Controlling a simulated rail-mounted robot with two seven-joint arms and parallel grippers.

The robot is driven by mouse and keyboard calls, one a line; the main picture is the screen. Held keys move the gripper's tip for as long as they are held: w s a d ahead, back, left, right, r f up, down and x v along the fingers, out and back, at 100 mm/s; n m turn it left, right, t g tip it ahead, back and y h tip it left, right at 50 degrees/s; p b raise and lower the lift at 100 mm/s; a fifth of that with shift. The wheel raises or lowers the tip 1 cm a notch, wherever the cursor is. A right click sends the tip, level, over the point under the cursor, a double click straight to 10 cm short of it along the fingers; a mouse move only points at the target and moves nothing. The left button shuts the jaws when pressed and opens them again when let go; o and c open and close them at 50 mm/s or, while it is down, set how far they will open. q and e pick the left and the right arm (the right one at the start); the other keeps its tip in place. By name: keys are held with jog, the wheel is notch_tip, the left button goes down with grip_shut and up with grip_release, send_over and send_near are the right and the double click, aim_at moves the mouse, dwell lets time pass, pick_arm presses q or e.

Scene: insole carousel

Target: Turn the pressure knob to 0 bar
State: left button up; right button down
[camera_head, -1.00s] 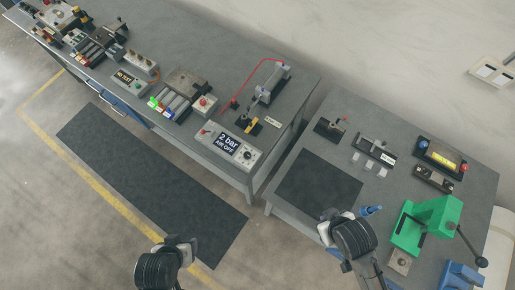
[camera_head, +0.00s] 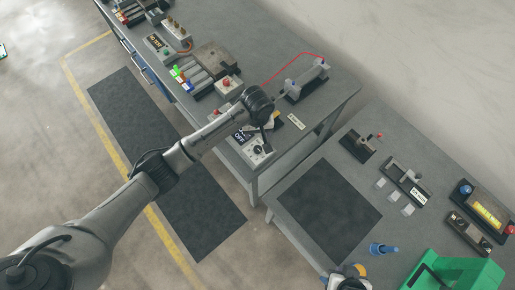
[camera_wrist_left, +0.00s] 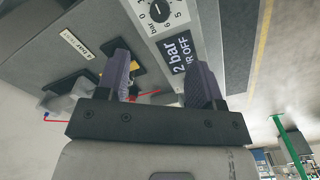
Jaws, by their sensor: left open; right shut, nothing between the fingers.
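The pressure knob (camera_head: 257,150) is a small black dial on the light-grey control panel (camera_head: 267,158) at the edge of the back bench. In the left wrist view the black knob (camera_wrist_left: 159,11) is at the top, with scale numbers around it. The panel's dark display (camera_wrist_left: 182,52) reads 2 bar, AIR OFF. In the head view my left arm hides part of this display. My left gripper (camera_head: 268,122) is over the panel's far side, apart from the knob; its two fingers (camera_wrist_left: 161,78) are open and empty. My right gripper (camera_head: 347,276) is shut and empty at the bottom edge.
A red button box (camera_head: 227,86) stands left of the panel, and a cylinder fixture (camera_head: 306,80) with a red hose stands behind it. The right bench holds a dark mat (camera_head: 328,208), a blue piece (camera_head: 383,249) and a green press (camera_head: 455,272). A gap separates the benches.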

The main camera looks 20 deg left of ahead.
aim_at(258, 148)
pick_arm(q)
notch_tip(258, 148, down, 14)
jog(key=shift+w+r+b, duration=0.15)
jog(key=shift+r+b, duration=0.05)
jog(key=shift+b, duration=0.25)
jog(key=shift+c, duration=0.2)
jog(key=c, duration=0.9)
